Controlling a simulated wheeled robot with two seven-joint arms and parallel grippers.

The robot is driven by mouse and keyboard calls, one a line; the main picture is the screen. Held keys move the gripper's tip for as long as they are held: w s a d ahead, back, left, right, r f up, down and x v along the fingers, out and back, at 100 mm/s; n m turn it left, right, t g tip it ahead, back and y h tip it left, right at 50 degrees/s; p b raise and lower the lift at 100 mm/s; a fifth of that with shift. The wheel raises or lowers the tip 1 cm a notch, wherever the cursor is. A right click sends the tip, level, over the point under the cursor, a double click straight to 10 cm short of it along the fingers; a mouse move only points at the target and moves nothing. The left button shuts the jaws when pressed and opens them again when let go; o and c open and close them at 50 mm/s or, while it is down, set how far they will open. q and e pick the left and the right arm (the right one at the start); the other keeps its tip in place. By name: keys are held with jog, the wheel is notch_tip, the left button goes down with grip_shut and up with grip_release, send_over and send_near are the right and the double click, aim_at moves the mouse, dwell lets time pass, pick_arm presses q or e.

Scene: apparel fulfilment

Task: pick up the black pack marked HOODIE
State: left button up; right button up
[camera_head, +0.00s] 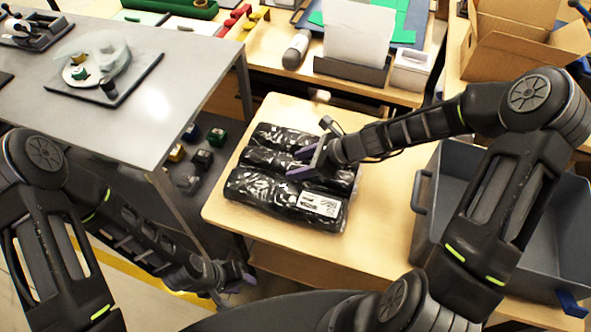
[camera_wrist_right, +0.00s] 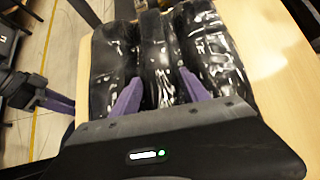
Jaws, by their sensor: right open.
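Three black, glossy plastic packs lie side by side on the wooden table: a far pack (camera_head: 283,137), a middle pack (camera_head: 262,157) and a near pack (camera_head: 262,190). The near pack bears a white label, too small to read, so I cannot tell which is marked HOODIE. My right gripper (camera_head: 304,161) is open and empty over the packs. In the right wrist view, its purple fingers (camera_wrist_right: 160,88) lie to either side of the middle pack (camera_wrist_right: 157,45); contact is unclear. My left gripper (camera_head: 243,279) hangs low beside the table, away from the packs.
A grey tote (camera_head: 425,190) stands right of the packs, below my right arm. A grey metal table (camera_head: 150,115) is at the left. Behind are a bench with a paper holder (camera_head: 350,71) and an open cardboard box (camera_head: 510,55). The wooden table (camera_head: 375,220) is bare right of the packs.

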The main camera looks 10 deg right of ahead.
dwell(0.3)
grip_shut()
dwell(0.5)
